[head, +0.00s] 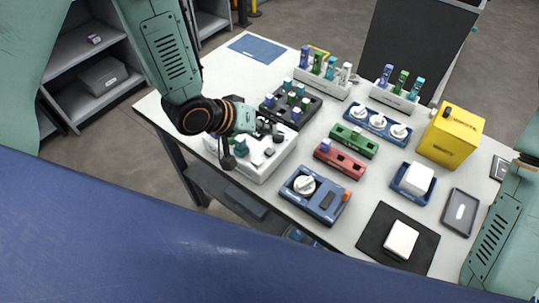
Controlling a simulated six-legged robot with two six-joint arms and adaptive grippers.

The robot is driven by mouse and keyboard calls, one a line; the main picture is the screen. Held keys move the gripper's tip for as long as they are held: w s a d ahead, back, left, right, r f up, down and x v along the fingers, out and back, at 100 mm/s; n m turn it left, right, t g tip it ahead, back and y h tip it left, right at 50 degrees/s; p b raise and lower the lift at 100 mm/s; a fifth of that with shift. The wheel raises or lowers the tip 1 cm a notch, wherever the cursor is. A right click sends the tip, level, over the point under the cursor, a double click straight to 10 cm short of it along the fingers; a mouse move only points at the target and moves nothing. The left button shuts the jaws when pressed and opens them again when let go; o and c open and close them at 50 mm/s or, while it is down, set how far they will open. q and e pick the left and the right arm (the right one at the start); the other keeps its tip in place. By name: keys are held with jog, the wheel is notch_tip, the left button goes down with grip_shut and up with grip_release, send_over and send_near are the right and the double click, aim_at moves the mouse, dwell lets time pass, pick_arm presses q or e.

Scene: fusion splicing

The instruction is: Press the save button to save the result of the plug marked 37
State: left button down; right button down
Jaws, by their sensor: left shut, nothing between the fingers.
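A white splicing machine (275,160) with dark and teal parts on top stands at the left front of the table. My left gripper (264,128) is shut and empty over its back part; the arm hides some of the machine. I cannot tell whether the fingertips touch it. The save button is too small to pick out. Coloured plugs stand upright in a white rack (322,84) at the back, a second white rack (393,97) and a black block (302,121). Their numbers cannot be read, so I cannot tell which is 37. My right arm shows at the right edge, its gripper out of view.
A green block (354,142), a red block (340,161) and a blue device (315,193) with a white knob stand right of the machine. A yellow box (450,137) is farther right. A black mat (378,248) holds a white block (401,240). A blue sheet (257,48) lies back left.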

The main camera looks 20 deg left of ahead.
aim_at(266, 152)
pick_arm(q)
notch_tip(266, 152, down, 2)
jog(key=shift+w+a+f+b, duration=0.1)
jog(key=shift+f+b, duration=0.05)
jog(key=shift+b, duration=0.6)
jog(key=shift+d+f+b, duration=0.2)
jog(key=shift+f+b, duration=0.75)
jog(key=shift+f, duration=0.45)
jog(key=shift+a+f, duration=0.1)
jog(key=shift+a, duration=0.05)
